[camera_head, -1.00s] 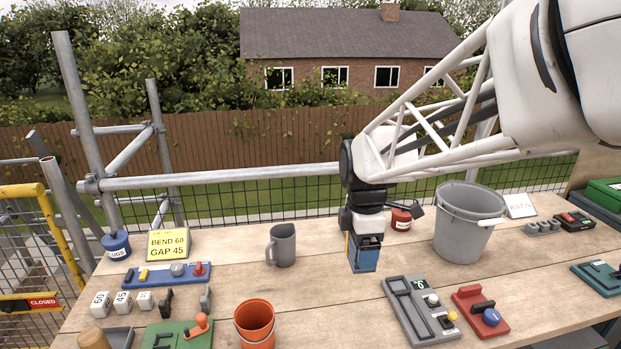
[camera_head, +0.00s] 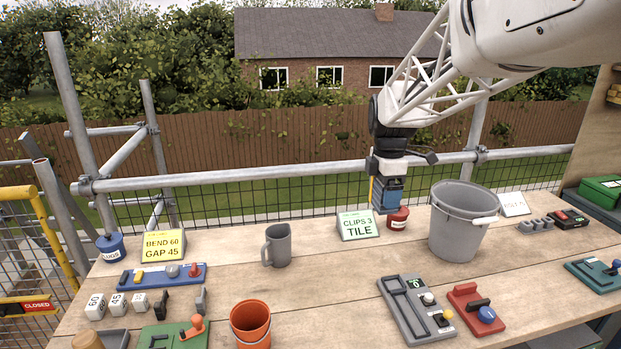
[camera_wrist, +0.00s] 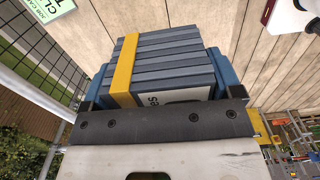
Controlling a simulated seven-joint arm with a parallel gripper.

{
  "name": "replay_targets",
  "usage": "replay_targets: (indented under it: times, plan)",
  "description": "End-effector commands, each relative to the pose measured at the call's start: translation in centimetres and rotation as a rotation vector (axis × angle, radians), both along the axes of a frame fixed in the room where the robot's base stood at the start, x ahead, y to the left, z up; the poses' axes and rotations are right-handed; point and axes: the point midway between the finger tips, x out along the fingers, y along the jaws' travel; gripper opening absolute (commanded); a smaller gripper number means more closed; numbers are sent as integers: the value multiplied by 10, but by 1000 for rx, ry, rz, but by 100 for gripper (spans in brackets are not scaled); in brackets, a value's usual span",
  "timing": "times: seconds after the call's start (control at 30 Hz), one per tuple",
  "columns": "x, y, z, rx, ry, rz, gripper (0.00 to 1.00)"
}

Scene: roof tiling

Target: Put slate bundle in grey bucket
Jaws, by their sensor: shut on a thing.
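The slate bundle (camera_wrist: 170,65) is a stack of dark grey slates with a yellow strap, in the wrist view. My gripper (camera_head: 387,196) is shut on it, with a blue finger on either side. In the head view my gripper holds the bundle above the back of the bench, left of the bucket. The grey bucket (camera_head: 457,243) stands upright on the bench to the right of my gripper, with its handle lying at the rim. The inside bottom of the bucket is hidden.
A red tin (camera_head: 397,221) and a "CLIPS 3 TILE" card (camera_head: 358,225) stand below and beside my gripper. A grey mug (camera_head: 277,246), an orange bucket (camera_head: 251,325) and a grey panel (camera_head: 414,308) are on the bench. A scaffold rail (camera_head: 240,174) runs behind.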

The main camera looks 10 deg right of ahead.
Motion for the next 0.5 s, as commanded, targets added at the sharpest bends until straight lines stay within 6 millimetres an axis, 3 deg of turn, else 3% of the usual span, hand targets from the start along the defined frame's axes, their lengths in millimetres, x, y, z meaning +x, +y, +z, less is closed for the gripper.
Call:
replay_targets:
  times: [0.5]
  plan:
    - [81, -124, 2, 0, -1, 10, 48]
